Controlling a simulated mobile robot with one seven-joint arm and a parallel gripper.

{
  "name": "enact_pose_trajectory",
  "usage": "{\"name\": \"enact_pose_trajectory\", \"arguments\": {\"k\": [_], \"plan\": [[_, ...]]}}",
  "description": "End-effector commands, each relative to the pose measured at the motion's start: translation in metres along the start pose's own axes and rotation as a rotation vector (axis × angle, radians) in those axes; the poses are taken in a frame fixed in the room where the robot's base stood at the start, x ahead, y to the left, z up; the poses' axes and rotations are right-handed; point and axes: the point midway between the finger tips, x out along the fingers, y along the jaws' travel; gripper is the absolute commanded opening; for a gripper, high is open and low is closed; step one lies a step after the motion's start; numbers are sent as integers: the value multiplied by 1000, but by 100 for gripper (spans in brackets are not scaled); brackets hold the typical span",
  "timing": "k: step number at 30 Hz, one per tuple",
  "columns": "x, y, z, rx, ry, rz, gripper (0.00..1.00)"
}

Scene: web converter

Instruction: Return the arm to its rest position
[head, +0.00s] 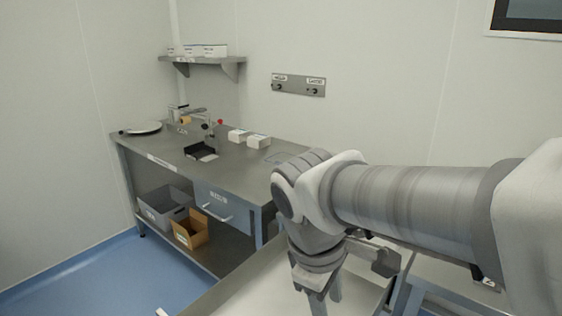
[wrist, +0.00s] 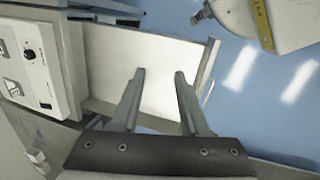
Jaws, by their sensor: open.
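My arm reaches in from the right in the head view and bends downward at its elbow joint. My gripper (wrist: 158,78) shows in the wrist view with its two fingers apart and nothing between them. It hangs above a pale, flat tray-like surface (wrist: 172,50) with a raised edge. In the head view this pale surface (head: 250,290) lies below the arm, and the fingertips are cut off or hidden at the bottom of the picture.
A steel bench (head: 165,142) stands at the back left with white boxes (head: 258,141), a black tray (head: 200,151) and a small device. Below it are a grey bin (head: 165,205) and a cardboard box (head: 190,232). A control panel (wrist: 30,55) is close at the left in the wrist view.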

Motion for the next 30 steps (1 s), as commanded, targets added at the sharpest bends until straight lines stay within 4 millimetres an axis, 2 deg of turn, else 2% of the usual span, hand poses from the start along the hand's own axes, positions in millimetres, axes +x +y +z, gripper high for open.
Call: {"name": "enact_pose_trajectory", "arguments": {"k": [1, 6, 12, 15, 21, 30], "plan": [[-7, 4, 12, 105, 40, 3, 45], [-18, 9, 43, 441, 169, 3, 45], [-29, 11, 71, 791, 312, 3, 45], [-32, 11, 79, 909, 364, 2, 45], [-34, 11, 86, 1009, 410, 0, 45], [-33, 11, 85, 1010, 410, -1, 45]]}}
